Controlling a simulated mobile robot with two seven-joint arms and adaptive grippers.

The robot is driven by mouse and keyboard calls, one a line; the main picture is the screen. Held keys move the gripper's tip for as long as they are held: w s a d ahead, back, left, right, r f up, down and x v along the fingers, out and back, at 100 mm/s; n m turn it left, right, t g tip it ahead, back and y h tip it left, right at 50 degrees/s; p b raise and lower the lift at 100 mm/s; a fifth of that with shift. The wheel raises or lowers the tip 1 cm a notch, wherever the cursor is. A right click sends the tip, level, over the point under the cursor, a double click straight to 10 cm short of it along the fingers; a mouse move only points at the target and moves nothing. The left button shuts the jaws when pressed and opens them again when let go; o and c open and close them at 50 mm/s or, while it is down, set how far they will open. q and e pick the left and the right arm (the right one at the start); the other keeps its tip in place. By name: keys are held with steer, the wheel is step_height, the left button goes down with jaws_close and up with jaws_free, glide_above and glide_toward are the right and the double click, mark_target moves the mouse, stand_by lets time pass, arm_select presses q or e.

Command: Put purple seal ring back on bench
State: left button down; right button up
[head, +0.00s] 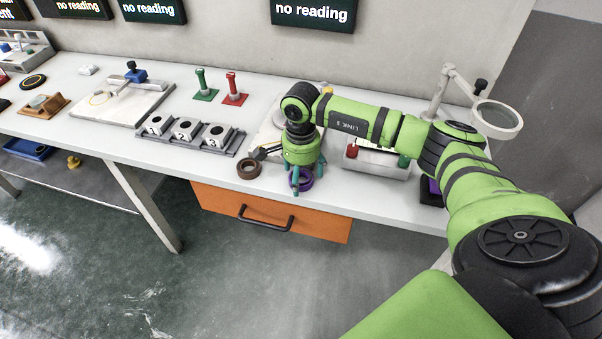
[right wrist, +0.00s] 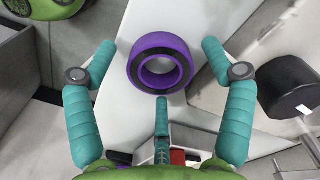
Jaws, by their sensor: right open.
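The purple seal ring (head: 306,184) is at the front edge of the white bench (head: 375,196), right under my right gripper (head: 304,176). In the right wrist view the purple seal ring (right wrist: 160,63) appears against the white bench top, its hole facing the camera. The teal fingers of my right gripper (right wrist: 160,72) are spread around it with clear gaps at both sides, so it is open and not holding the ring. The ring seems to rest on the bench, close to the edge. My left gripper is not in view.
Numbered blocks (head: 186,130) stand on a grey rack further left. A magnifier on a stand (head: 497,118) is at the right. An orange drawer (head: 270,215) hangs below the bench.

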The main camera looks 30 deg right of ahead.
steer(key=shift+r, duration=0.2)
step_height(320, 180, up, 12)
steer(key=b, duration=0.2)
